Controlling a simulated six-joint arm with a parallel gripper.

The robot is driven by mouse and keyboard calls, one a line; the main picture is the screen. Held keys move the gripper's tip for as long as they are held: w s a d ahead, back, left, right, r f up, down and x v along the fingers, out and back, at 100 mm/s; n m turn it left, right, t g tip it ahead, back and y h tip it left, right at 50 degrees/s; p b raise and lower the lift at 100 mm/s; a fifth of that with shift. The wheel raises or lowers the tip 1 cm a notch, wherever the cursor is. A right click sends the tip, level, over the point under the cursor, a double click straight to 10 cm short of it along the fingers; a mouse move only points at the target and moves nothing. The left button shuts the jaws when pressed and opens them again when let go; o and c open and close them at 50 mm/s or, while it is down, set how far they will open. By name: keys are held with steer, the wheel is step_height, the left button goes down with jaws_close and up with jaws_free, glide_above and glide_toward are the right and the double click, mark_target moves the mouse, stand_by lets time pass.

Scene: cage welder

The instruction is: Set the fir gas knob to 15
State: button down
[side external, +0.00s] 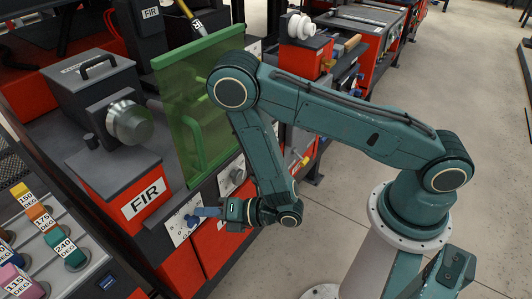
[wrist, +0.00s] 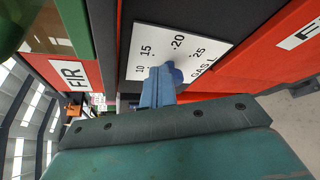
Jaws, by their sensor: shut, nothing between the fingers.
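The gas dial (wrist: 150,42) is a white plate with black numbers 10, 15, 20 and 25 and gas lettering, on the front of the machine marked FIR. Its blue knob (wrist: 177,73) shows partly behind my fingers, so its setting cannot be read. In the side external view the dial plate (side external: 178,233) sits low on the machine front, with the blue knob (side external: 191,221) on it. My gripper (side external: 197,212) has its blue fingertips shut at the knob. In the wrist view the shut fingers (wrist: 158,84) overlap the knob's left side; I cannot tell whether they touch it.
A second dial plate (side external: 232,176) is up and right on the machine front. A green transparent screen (side external: 196,105) stands above. A FIR label (side external: 144,197) is on the red panel to the left. Coloured degree-marked buttons (side external: 50,235) fill the lower left. Open floor (side external: 330,215) lies right.

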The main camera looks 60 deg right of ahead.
steer(key=shift+d+f, duration=0.35)
steer(key=shift+f, duration=0.1)
stand_by(0.5)
steer(key=shift+d+f, duration=0.2)
steer(key=shift+f, duration=0.4)
stand_by(0.5)
steer(key=shift+d+r, duration=0.1)
steer(key=shift+d, duration=0.3)
stand_by(0.3)
steer(key=s, duration=0.6)
stand_by(0.3)
steer(key=shift+s+a+r, duration=0.25)
steer(key=shift+a+r, duration=0.2)
steer(key=shift+r, duration=0.1)
steer(key=shift+s+a+r, duration=0.2)
steer(key=shift+a+r, duration=0.25)
steer(key=shift+r, duration=0.1)
